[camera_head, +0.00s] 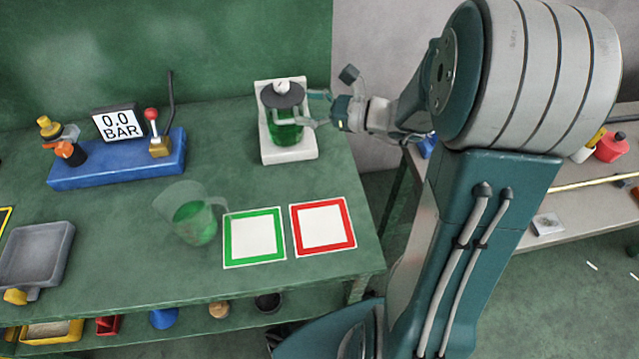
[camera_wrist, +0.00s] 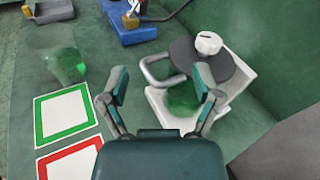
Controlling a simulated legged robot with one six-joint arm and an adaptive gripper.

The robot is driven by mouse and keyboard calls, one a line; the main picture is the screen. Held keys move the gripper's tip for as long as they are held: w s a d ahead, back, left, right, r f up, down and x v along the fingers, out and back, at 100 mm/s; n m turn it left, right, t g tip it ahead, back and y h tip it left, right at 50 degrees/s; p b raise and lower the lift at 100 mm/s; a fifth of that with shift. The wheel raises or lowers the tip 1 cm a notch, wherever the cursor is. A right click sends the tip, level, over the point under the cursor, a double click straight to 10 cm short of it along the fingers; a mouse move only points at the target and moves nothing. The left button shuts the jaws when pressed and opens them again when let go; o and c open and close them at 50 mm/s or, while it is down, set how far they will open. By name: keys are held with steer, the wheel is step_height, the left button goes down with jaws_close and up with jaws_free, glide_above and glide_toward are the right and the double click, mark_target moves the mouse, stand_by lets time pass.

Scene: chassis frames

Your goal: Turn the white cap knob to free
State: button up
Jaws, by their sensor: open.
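The white cap knob (camera_head: 281,87) sits on top of a dark round lid (camera_head: 283,96) over a green vessel (camera_head: 287,131) in a white stand. In the wrist view the white knob (camera_wrist: 208,43) has a dark slot on its top, and the dark lid (camera_wrist: 202,66) lies under it. A grey handle (camera_wrist: 163,69) sticks out from the vessel's side. My gripper (camera_wrist: 162,88) is open, with its fingers spread in front of the vessel, lower than the knob. In the head view my gripper (camera_head: 321,109) is at the vessel's right side; whether it touches cannot be told.
A clear jug with green liquid (camera_head: 195,222) stands near the green-framed card (camera_head: 254,238) and red-framed card (camera_head: 323,227). A blue base (camera_head: 117,165) with a "0.0 BAR" display (camera_head: 119,122) is at left. A grey tray (camera_head: 35,252) lies front left. The wall is close behind.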

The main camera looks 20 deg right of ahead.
steer(key=s+a+n+g+h, duration=0.2)
steer(key=s+a+n+g, duration=0.2)
steer(key=s+n, duration=0.3)
steer(key=s+a+n+g+h, duration=0.3)
steer(key=s+a+n+g, duration=0.1)
steer(key=s+n, duration=0.3)
steer(key=s+d+r+n+h, duration=0.1)
steer(key=s+d+n+h, duration=0.1)
steer(key=s+n+h, duration=0.3)
steer(key=shift+s+d+r+n+t, duration=0.15)
steer(key=shift+s+d+n+t, duration=0.2)
steer(key=shift+n, duration=0.35)
